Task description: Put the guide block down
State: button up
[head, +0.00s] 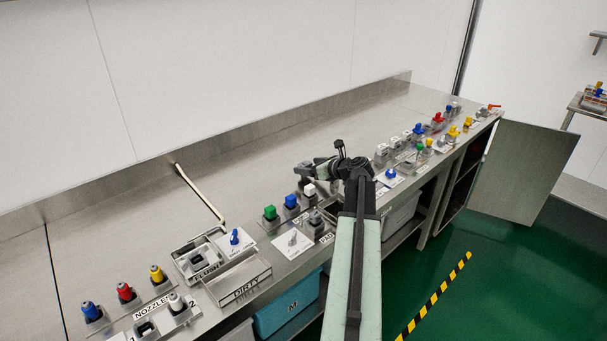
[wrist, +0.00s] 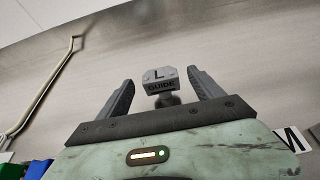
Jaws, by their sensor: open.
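The guide block (wrist: 160,84) is a small grey block marked "L" and "GUIDE", on a round dark grey foot, in the wrist view. My gripper (wrist: 160,76) is open, with one dark finger on each side of the block. A gap shows between the block and each finger, so neither touches it. Steel counter surface shows behind the block. Whether its foot rests on the counter is hard to tell. In the head view my gripper (head: 304,171) is over the counter (head: 255,165); the block cannot be made out there.
Green, blue and white capped pieces (head: 291,202) stand just left of my arm. A tray marked "DIRTY" (head: 245,286) is at the front edge. More small fixtures (head: 421,132) line the right end. A pale bent rod (head: 200,194) lies behind.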

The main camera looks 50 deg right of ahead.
jog(key=shift+w+d+f, duration=0.1)
jog(key=shift+w+f, duration=0.1)
jog(key=shift+w, duration=0.25)
jog(key=shift+r, duration=0.1)
jog(key=c, duration=1.6)
